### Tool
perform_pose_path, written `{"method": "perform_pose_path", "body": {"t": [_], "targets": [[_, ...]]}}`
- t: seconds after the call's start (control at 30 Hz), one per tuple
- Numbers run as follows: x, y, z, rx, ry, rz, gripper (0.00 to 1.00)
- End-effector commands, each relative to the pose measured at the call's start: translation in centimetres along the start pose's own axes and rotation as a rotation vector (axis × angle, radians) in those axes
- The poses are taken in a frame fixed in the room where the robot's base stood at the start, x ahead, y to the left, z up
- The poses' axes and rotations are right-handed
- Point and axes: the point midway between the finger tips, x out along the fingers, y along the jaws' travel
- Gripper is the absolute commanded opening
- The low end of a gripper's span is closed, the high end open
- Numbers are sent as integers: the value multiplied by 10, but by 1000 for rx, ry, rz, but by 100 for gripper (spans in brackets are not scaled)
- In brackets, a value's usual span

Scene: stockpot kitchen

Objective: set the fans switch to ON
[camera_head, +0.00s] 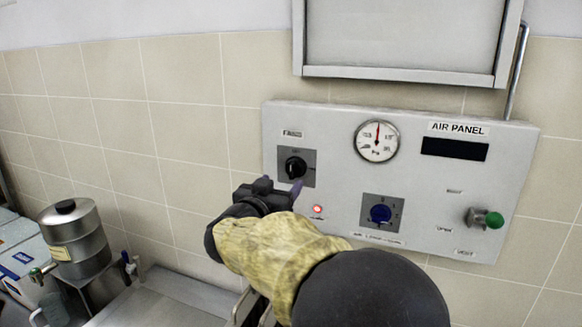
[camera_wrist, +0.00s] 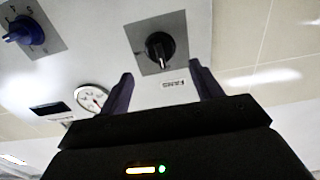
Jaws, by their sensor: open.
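The fans switch is a black rotary knob (camera_head: 295,167) on a grey square plate at the left of the air panel. The wrist view shows the knob (camera_wrist: 159,47) near the top middle, beside an upside-down FANS label (camera_wrist: 174,83). Its pointed handle seems roughly upright, but its setting is too small to read. My gripper (camera_head: 280,186) is just in front of and below the knob in the head view. In the wrist view my gripper's fingers (camera_wrist: 161,70) are spread apart and empty, one to each side of the knob's line, not visibly touching it.
The air panel (camera_head: 340,128) also carries a round gauge (camera_head: 377,141), a dark display (camera_head: 454,149), a lit red lamp (camera_head: 317,209), a blue knob (camera_head: 380,214) and a green-ended knob (camera_head: 493,220). A metal urn (camera_head: 75,240) stands at lower left. A grey cabinet (camera_head: 405,35) hangs above.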

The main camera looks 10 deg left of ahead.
Motion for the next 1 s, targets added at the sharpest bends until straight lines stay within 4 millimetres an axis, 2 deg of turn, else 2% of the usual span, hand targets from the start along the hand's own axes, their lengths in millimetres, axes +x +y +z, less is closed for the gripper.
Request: {"method": "perform_pose_path", "body": {"t": [0.2, 0.4, 0.53, 0.8, 1.0], "targets": [[40, 0, -3, -1, 0, 2, 64], [68, 0, -2, -1, 0, 0, 64], [76, 0, -1, 0, 1, 0, 64], [77, 0, 0, 0, 1, -1, 64], [77, 0, 0, 0, 1, -1, 25]]}}
